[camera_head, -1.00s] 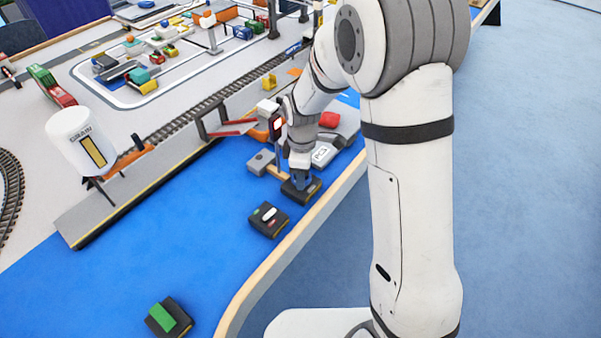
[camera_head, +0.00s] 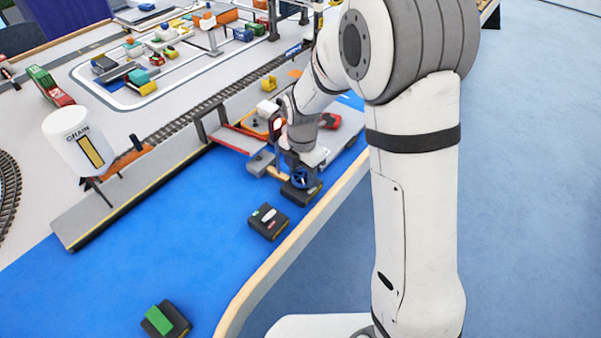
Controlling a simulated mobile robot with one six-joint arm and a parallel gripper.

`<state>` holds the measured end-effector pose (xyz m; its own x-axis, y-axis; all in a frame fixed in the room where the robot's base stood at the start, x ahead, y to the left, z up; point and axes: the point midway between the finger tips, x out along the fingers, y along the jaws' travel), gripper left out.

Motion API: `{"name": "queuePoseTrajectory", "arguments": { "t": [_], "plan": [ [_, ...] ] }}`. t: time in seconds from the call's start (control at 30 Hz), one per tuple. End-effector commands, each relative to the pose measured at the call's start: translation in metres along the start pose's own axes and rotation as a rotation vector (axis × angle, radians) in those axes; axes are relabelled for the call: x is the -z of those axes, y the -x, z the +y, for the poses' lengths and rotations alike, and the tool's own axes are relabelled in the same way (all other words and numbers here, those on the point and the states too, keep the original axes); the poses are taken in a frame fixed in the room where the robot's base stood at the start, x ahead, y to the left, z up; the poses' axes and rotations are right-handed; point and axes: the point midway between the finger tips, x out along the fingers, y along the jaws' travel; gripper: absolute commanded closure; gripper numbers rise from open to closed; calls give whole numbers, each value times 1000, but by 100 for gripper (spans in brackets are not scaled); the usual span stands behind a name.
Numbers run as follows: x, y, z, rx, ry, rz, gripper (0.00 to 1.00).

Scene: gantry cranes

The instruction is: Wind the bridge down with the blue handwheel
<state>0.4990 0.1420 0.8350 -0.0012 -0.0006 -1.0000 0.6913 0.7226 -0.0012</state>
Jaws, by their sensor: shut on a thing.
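The blue handwheel (camera_head: 301,179) sits on a dark block (camera_head: 302,195) near the table's front edge. My gripper (camera_head: 299,169) points down and is shut on the handwheel; the fingertips are small and partly hidden by my wrist. The bridge (camera_head: 238,139), a grey deck with red rails, lies to the left of my gripper, beside the track. Its right end is near my wrist, and I cannot tell whether it is fully level.
A dark box with coloured buttons (camera_head: 268,222) and a block with a green top (camera_head: 166,319) stand on the blue surface. A white grain silo (camera_head: 77,140) stands at left. A grey block (camera_head: 262,162) sits just left of the handwheel.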

Motion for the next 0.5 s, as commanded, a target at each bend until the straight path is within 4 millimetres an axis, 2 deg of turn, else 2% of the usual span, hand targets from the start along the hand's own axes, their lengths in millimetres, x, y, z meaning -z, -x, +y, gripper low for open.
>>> {"name": "queuePoseTrajectory", "arguments": {
  "t": [0.5],
  "plan": [
    [-2, 4, 4, -11, 463, -10, 75]
  ]
}}
